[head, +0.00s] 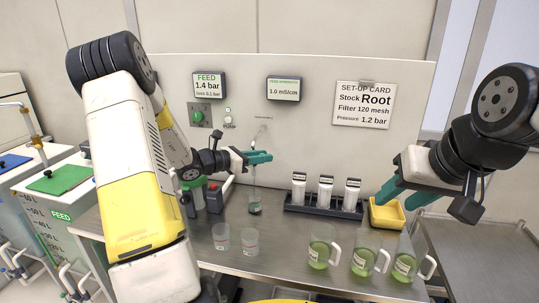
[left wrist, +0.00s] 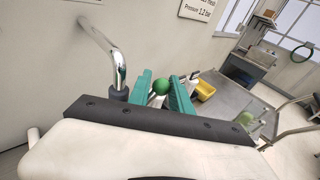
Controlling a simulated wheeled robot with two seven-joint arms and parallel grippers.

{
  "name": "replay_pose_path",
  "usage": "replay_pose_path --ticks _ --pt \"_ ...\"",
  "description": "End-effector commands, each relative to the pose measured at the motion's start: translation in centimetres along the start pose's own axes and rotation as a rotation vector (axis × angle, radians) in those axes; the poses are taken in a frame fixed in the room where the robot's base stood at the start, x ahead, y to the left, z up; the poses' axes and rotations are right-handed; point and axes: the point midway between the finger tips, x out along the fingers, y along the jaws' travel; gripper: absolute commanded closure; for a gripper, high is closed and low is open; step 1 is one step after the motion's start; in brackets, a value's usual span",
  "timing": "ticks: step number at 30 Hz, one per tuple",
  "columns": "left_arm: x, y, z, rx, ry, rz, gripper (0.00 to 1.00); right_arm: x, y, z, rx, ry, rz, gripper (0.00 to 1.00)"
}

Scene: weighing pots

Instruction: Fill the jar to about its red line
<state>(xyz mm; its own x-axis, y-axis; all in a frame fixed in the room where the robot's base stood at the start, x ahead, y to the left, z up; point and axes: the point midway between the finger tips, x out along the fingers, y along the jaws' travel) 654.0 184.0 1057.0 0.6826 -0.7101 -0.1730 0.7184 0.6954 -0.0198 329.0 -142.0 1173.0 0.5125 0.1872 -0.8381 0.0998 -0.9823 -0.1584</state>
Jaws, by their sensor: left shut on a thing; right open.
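My left gripper (head: 258,157) is at the steel tap pipe (left wrist: 118,65) on the back panel. In the left wrist view its green fingers (left wrist: 160,88) are closed around a green ball knob (left wrist: 161,86).
Several handled jugs of green liquid (head: 320,250) stand at the bench's front right. A dark rack with white-capped filters (head: 325,205) is behind them. A grey side table (head: 480,255) is bare.

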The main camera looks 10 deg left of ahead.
Motion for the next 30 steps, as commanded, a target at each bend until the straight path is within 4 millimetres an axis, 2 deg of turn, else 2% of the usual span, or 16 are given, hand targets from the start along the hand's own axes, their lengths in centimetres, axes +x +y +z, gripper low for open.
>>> replay_pose_path --ticks 6,18,30 --pt "0.8 -0.9 -0.9 0.141 0.144 0.018 1.0 0.0 0.0 0.0 0.0 0.0 0.0 0.57" --pt "1.5 -1.4 -2.8 0.38 0.382 0.065 1.0 0.0 0.0 0.0 0.0 0.0 0.0 0.57" --pt "1.6 -1.3 -3.9 0.502 0.507 0.091 1.0 0.0 0.0 0.0 0.0 0.0 0.0 0.57"
